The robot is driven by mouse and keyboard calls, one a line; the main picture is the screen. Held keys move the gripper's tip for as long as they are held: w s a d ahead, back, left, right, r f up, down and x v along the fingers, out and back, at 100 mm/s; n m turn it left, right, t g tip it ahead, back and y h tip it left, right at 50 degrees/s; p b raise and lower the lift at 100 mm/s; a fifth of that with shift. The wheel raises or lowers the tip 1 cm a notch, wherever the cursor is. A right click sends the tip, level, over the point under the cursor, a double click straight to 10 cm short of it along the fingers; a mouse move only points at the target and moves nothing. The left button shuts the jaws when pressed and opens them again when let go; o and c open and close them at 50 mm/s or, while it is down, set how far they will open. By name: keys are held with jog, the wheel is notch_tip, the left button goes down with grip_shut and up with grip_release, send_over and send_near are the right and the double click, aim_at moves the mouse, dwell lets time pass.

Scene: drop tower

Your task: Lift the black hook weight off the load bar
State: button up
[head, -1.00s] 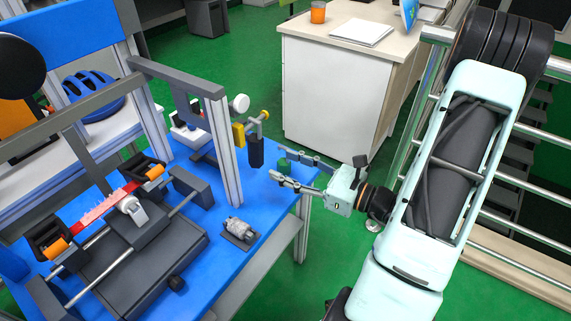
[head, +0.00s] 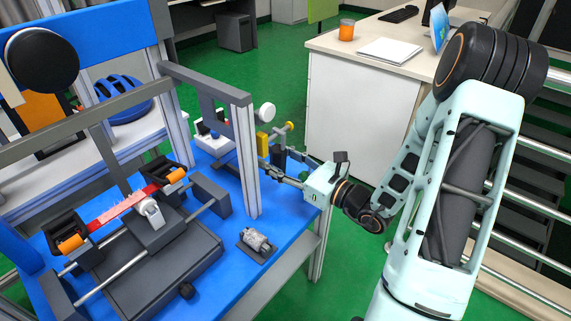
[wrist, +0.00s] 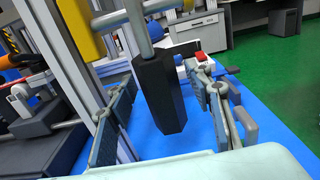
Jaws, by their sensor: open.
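The black hook weight (wrist: 160,95) hangs upright from a light metal rod (wrist: 137,25) in the wrist view. In the head view the weight (head: 277,155) is partly hidden at my fingertips. The load bar (head: 279,132) is a thin rod beside the post, with a yellow block and a yellow knob. My gripper (wrist: 160,75) is open, with one finger on each side of the weight. I see gaps between the fingers and the weight. In the head view my gripper (head: 275,162) reaches in from the right.
A grey upright post (head: 246,160) stands close left of the weight. The blue table (head: 285,225) carries a small metal part (head: 256,240) and a black sled on rails (head: 150,265). A white cabinet (head: 355,115) stands behind, and a railing (head: 525,205) is at right.

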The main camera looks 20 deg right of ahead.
jog(key=shift+c, duration=0.6)
grip_shut()
dwell(0.3)
